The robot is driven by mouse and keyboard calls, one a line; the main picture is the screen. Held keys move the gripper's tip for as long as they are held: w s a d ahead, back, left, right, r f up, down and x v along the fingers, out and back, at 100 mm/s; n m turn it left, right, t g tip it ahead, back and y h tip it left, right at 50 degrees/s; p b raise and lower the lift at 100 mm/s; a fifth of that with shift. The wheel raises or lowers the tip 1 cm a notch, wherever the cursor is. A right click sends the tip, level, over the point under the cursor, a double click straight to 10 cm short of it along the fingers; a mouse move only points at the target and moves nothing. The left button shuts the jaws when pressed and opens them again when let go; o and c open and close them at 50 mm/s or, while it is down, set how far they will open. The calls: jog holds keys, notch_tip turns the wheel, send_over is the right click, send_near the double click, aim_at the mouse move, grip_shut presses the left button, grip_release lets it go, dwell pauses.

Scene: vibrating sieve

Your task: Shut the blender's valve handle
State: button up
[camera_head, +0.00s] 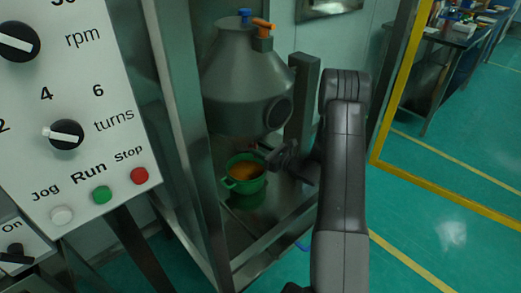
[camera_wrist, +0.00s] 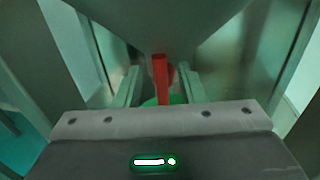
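The blender (camera_head: 243,85) is a grey steel vessel with a cone top and a round side port, held in a metal frame in the head view. A red valve handle (camera_wrist: 160,78) hangs below its cone-shaped underside in the wrist view. My gripper (camera_wrist: 159,70) is open, with one finger on each side of the red handle. Gaps show between handle and fingers. In the head view my gripper (camera_head: 260,157) is under the vessel, beside its outlet, and the red handle is hidden or too small to make out.
A green pot (camera_head: 230,184) with orange contents stands below the vessel, close to my gripper. Frame posts (camera_head: 190,150) stand at the left. A control panel (camera_head: 75,120) is in the left foreground. A yellow-edged frame (camera_head: 395,90) and open floor lie to the right.

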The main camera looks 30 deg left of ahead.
grip_shut()
